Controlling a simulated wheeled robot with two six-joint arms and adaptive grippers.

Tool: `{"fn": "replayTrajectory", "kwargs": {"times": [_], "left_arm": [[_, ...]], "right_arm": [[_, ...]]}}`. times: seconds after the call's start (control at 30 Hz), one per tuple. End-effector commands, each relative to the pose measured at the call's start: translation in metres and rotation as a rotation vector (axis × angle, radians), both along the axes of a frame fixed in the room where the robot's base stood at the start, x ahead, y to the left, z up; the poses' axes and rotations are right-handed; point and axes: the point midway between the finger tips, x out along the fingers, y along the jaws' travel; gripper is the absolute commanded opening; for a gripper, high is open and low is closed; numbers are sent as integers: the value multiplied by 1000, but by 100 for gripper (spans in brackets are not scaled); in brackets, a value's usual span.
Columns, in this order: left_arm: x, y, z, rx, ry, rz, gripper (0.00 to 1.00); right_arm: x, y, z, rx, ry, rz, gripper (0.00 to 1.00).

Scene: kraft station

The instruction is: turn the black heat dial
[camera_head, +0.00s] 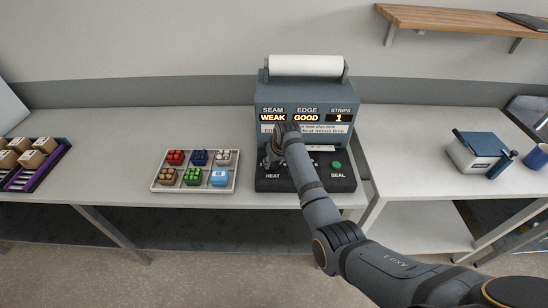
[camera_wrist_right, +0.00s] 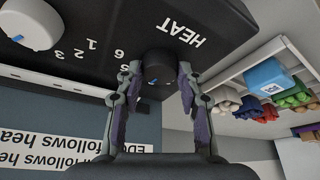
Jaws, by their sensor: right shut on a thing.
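The black heat dial (camera_wrist_right: 158,66) sits beside the word HEAT on the black front panel (camera_wrist_right: 95,22) of the sealing machine, with printed numbers around it. My right gripper (camera_wrist_right: 159,76) has its two fingers on either side of the dial and is shut on it. In the head view the right gripper (camera_head: 271,157) reaches down to the machine's left front, and my wrist hides the dial there. The machine (camera_head: 306,93) shows SEAM WEAK, EDGE GOOD and STRIPS 1. My left gripper is not in view.
A white dial (camera_wrist_right: 34,22) lies further along the panel. A green SEAL button (camera_head: 337,165) is at the panel's right. A tray (camera_head: 234,188) of coloured items stands left of the machine. A purple-edged crate (camera_head: 62,153) of boxes is far left; a blue mug (camera_head: 538,157) is far right.

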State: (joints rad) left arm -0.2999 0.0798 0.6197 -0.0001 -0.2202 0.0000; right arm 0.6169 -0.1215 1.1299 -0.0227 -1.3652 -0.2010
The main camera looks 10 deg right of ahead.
Motion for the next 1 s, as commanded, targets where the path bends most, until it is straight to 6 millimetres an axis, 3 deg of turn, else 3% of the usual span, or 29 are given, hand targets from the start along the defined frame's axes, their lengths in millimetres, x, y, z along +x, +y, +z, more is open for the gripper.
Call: {"fn": "replayTrajectory", "kwargs": {"times": [0.2, 0.7, 0.73, 0.9, 1.0], "left_arm": [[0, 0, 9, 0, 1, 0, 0], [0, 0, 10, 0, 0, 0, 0], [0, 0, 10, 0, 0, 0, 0], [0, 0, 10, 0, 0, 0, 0], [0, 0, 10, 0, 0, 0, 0]], "right_arm": [[0, 1, 2, 0, -2, -69, 6], [1, 1, 1, 0, -3, -91, 6], [1, 1, 1, 0, -3, -91, 40], [0, 1, 0, 0, -2, -91, 60], [0, 1, 0, 0, -2, -91, 60]]}}
